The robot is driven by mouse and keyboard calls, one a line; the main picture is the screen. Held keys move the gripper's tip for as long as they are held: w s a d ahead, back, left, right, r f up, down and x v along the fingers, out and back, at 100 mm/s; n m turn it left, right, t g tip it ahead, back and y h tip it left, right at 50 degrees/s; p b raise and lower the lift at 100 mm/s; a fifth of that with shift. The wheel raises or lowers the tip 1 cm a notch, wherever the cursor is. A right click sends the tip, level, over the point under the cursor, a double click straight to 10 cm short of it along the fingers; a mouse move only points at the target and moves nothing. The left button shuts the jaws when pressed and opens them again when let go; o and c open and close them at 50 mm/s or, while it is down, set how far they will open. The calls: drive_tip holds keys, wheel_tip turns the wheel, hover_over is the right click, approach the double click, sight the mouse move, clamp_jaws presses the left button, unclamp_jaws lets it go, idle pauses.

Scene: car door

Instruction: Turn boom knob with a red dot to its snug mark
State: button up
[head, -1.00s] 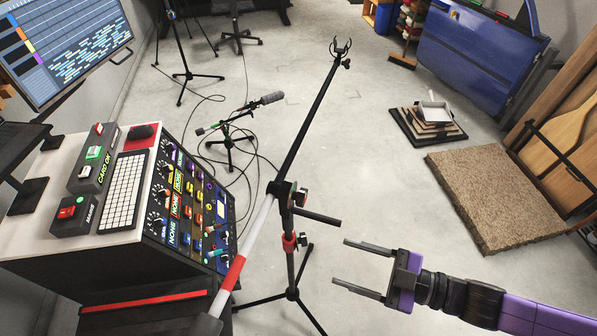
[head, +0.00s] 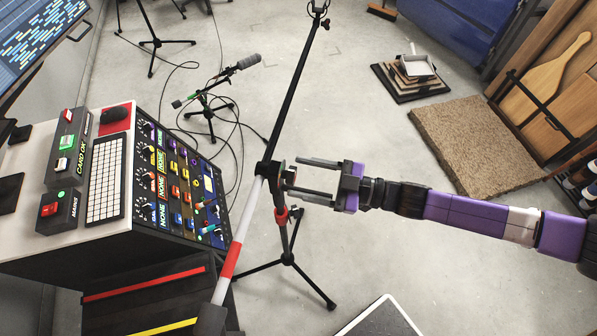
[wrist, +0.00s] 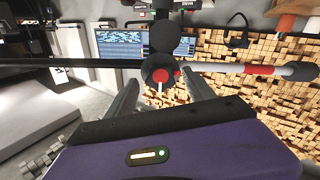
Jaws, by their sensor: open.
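The microphone boom stand (head: 287,258) stands upright on the floor, its boom tilted up through a black clutch at the top. The boom knob (wrist: 160,75) is on the clutch; in the wrist view it is a small round face with red on it and a pale line below its centre. A small red spot shows at its right. My gripper (head: 295,175) is open and empty, coming from the right with its fingertips at the knob. In the wrist view the knob appears between the two fingertips; I cannot tell whether they touch it. The snug mark is not clear.
A mixing console (head: 180,190) stands left of the boom stand. The boom's red-and-white lower end (head: 236,255) slants down in front. A small microphone stand (head: 208,115) and cables are behind. A brown mat (head: 470,145) lies at right.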

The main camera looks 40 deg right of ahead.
drive_tip(key=shift+w+a, duration=0.45)
clamp_jaws()
